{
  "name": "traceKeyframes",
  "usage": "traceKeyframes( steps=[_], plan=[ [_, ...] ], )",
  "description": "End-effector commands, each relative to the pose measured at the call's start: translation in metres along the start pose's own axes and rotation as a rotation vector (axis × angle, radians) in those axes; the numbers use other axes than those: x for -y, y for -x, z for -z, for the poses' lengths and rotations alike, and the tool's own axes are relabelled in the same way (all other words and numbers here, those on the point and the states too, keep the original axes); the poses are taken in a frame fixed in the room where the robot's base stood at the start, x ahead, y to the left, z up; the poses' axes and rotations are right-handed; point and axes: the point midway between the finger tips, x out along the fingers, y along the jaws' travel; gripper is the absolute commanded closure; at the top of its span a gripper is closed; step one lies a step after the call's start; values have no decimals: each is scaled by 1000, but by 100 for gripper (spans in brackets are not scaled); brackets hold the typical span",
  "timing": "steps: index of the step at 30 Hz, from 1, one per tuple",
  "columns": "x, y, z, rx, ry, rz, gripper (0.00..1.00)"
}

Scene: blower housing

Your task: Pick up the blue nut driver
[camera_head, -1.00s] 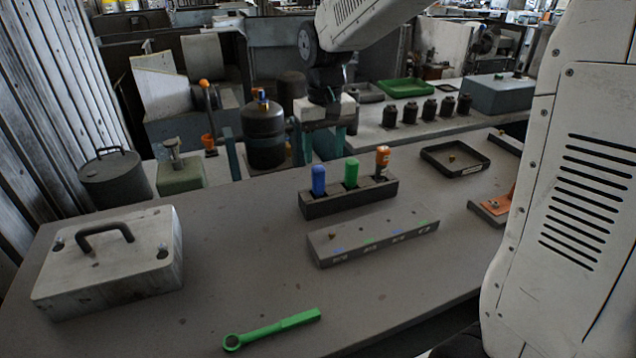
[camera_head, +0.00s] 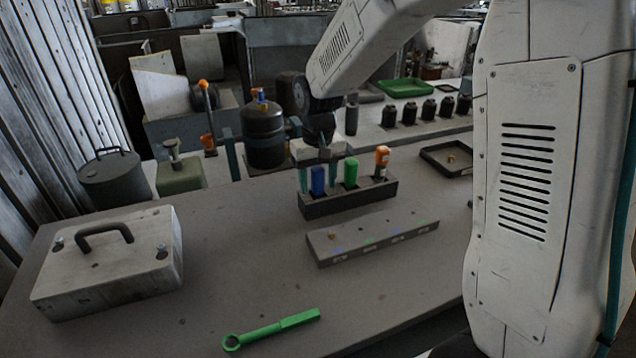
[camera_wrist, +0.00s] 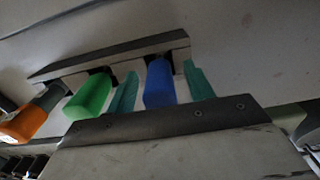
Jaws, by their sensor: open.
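The blue nut driver (camera_head: 318,181) stands upright in the dark holder block (camera_head: 345,204), at its left end, with its blue handle up. In the wrist view its blue handle (camera_wrist: 159,84) shows between the two teal fingers. My gripper (camera_head: 318,177) is open at the handle, one finger on each side. The fingers look apart from the handle in the wrist view (camera_wrist: 159,76). The driver's lower part is hidden in the block.
A green driver (camera_head: 351,173) and an orange driver (camera_head: 382,161) stand in the same block, the green one close beside a finger. A grey marked rack (camera_head: 375,244) lies in front. A green wrench (camera_head: 272,329) and a grey handled box (camera_head: 110,265) are on the table.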

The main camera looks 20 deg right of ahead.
Motion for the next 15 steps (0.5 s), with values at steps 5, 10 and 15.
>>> traceKeyframes(
  steps=[5, 10, 15],
  plan=[
    [0, 0, 0, 0, 0, 0, 78],
    [0, 1, 0, 0, 0, 0, 100],
    [0, 1, 0, -1, 0, 0, 100]
  ],
)
